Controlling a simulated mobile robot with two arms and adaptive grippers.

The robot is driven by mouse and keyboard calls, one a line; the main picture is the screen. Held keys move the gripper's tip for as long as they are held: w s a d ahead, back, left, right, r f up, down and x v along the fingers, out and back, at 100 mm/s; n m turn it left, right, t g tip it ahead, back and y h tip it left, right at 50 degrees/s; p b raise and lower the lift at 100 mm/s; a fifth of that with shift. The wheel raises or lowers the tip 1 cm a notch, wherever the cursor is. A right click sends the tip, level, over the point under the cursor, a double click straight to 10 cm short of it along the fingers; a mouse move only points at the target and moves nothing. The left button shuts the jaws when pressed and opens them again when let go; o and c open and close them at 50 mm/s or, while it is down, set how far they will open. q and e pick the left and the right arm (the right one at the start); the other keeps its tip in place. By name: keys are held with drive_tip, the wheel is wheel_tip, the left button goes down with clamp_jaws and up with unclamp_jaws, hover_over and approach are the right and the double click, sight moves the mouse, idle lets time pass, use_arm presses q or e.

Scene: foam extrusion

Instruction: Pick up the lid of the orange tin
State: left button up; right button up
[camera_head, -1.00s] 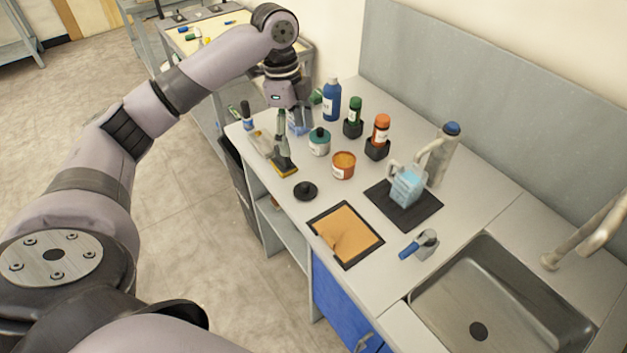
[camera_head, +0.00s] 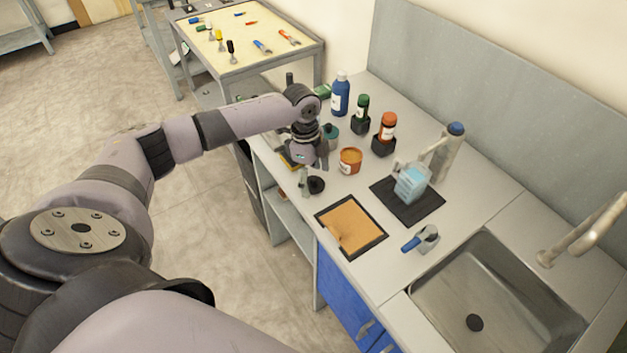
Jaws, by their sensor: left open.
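The orange tin (camera_head: 350,162) stands open-topped on the counter, with orange contents showing. A round black lid with a small knob (camera_head: 317,185) lies flat on the counter, in front and to the left of the tin. My left gripper (camera_head: 314,178) points down over the counter, just left of the tin. It is open, with its fingers close to the lid and partly overlapping it in the view. Whether a finger touches the lid cannot be told. My right gripper is not in view.
Behind stand a teal-lidded jar (camera_head: 331,135), partly hidden by my arm, a blue bottle (camera_head: 340,97), a green bottle (camera_head: 360,113) and an orange-capped bottle (camera_head: 386,132). An orange sheet in a black tray (camera_head: 378,243), a scoop (camera_head: 421,240) and the sink (camera_head: 500,300) lie to the right.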

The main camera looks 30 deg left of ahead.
use_arm(q)
drive_tip(key=shift+f, duration=0.35)
drive_tip(key=shift+s, duration=0.1)
drive_tip(key=shift+c, duration=0.3)
drive_tip(key=c, duration=0.9)
